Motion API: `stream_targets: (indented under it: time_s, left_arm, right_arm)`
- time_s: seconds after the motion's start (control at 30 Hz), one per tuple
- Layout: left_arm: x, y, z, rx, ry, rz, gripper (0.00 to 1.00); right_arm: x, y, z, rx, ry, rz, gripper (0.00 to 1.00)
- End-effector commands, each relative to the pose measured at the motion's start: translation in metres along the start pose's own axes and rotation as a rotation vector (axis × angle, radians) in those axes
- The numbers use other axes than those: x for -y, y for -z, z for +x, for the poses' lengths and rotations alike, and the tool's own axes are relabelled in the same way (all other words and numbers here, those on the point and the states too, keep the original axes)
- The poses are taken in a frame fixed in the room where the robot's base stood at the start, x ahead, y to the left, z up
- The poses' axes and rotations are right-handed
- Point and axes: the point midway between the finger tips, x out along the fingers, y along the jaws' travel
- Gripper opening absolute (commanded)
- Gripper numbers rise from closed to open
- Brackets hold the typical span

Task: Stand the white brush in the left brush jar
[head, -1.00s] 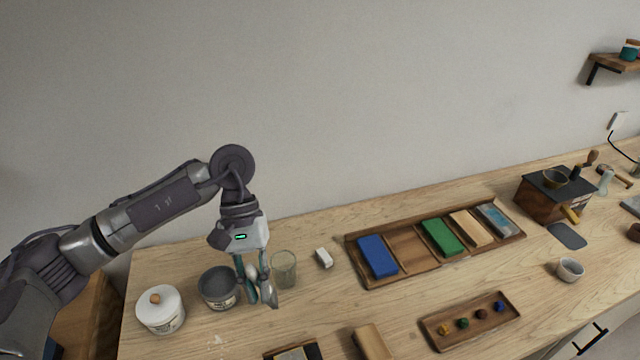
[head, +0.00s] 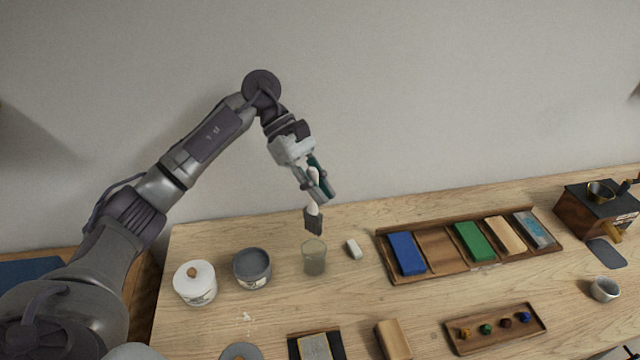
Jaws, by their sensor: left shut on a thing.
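My left gripper (head: 316,190) is raised over the bench and shut on the white brush (head: 313,209). The brush hangs down with its dark bristle end lowest; part of its handle is hidden between the fingers. A clear glass jar (head: 314,258) stands on the bench just below the brush, apart from it. A grey open jar (head: 252,268) with a label stands to the left of the glass jar. I cannot tell for certain which of the two is the left brush jar. My right gripper is not in view.
A white lidded canister (head: 195,284) stands left of the grey jar. A small white block (head: 354,249) lies right of the glass jar. A wooden tray (head: 440,260) of coloured blocks and a smaller tray (head: 468,343) of knobs lie to the right. Bare wood lies between them.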

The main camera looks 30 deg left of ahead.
Motion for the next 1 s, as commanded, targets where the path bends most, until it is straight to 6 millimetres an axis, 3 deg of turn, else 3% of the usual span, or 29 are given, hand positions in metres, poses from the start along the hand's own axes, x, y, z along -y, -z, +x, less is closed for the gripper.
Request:
stream_targets:
  time_s: [0.47, 1.0]
  left_arm:
    - [-0.001, 0.027, 0.029, 0.000, 0.001, 0.000, 0.00]
    - [-0.004, 0.059, 0.062, -0.001, -0.001, 0.001, 0.00]
  right_arm:
    - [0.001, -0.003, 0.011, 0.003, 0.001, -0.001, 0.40]
    - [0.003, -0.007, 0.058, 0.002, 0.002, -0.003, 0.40]
